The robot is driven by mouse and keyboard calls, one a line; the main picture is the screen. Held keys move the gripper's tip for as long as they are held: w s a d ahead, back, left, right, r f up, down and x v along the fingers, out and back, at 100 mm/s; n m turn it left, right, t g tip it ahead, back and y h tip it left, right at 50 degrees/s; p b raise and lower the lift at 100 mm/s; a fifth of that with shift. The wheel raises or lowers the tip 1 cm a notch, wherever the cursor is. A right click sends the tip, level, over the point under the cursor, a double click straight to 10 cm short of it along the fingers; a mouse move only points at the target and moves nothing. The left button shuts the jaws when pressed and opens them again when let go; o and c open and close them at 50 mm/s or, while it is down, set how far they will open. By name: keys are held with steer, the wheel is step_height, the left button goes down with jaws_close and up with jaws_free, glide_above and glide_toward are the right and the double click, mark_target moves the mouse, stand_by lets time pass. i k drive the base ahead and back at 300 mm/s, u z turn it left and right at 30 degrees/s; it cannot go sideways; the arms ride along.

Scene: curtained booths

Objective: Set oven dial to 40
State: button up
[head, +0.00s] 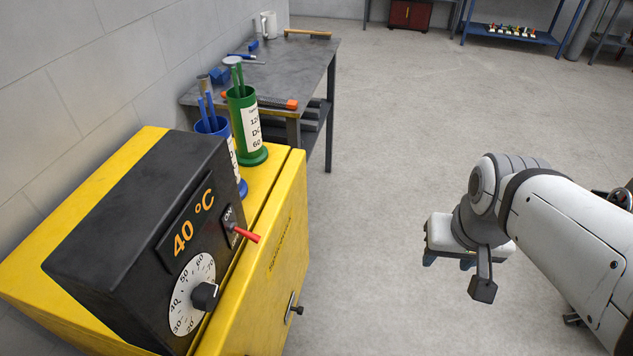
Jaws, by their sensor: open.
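The oven (270,235) is a yellow box with a black control unit (125,215) on top, at the left. Its display (193,222) reads 40 °C in orange. Below the display, the dial has a white numbered disc (183,307) and a black knob (206,296). The knob's pointer is too small to read. A red-tipped switch (244,235) sits beside an ON label. My gripper (450,262) is open and empty over the floor, well to the right of the oven and apart from it. Its fingers are partly hidden by my arm.
A blue holder (215,135) and a green holder (245,125) with rods stand on the oven's far end. A door latch (293,308) juts from the oven front. A grey workbench (290,65) with tools stands behind. The floor between oven and gripper is clear.

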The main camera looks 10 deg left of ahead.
mark_target(204, 297)
steer(key=u, duration=0.45)
steer(key=k, duration=1.4)
steer(key=u, duration=0.5)
steer(key=i, duration=1)
steer(key=z, duration=0.1)
